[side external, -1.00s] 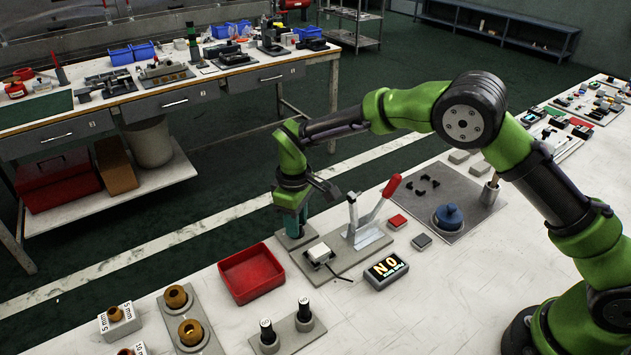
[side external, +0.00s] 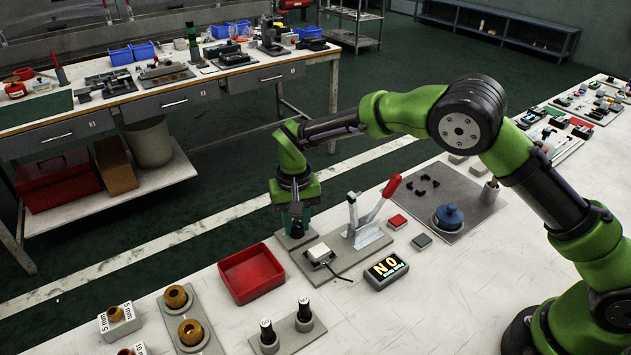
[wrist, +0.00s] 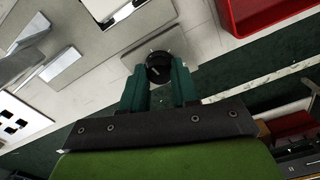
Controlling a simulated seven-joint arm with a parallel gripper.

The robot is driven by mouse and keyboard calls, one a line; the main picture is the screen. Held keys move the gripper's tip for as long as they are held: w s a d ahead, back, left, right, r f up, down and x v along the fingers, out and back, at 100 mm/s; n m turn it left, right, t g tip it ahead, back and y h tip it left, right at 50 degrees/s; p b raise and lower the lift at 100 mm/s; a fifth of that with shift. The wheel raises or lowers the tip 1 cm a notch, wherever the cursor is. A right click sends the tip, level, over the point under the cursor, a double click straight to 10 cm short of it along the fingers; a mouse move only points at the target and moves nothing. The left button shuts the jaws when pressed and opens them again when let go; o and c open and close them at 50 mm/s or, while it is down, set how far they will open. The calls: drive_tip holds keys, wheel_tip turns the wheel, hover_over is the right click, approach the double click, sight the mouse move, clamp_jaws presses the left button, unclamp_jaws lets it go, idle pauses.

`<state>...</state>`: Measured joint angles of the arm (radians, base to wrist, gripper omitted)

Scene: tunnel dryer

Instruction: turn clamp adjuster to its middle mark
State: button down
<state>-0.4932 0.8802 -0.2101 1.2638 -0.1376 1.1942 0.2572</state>
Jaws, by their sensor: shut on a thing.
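The clamp adjuster is a round black knob (wrist: 158,66) with a light pointer line on top, standing on a small grey plate (wrist: 186,49). Short marks around the knob are too small to read, so I cannot tell which one the pointer meets. My gripper (wrist: 160,82) points down with its two teal fingers shut on the knob, one on each side. In the side external view my gripper (side external: 296,229) is low over the small plate (side external: 284,240) and hides the knob.
A toggle clamp with a red-tipped lever (side external: 381,200) stands close to the right, with a white block (side external: 320,253) in front of it. A red tray (side external: 251,273) lies front left. A display box (side external: 386,270) sits to the right. The table's back edge is close behind the plate.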

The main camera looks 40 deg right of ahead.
sight(296, 225)
drive_tip(key=shift+m, duration=0.9)
drive_tip(key=c, duration=0.8)
unclamp_jaws()
drive_tip(key=shift+c, duration=0.2)
wheel_tip(296, 225, up, 17)
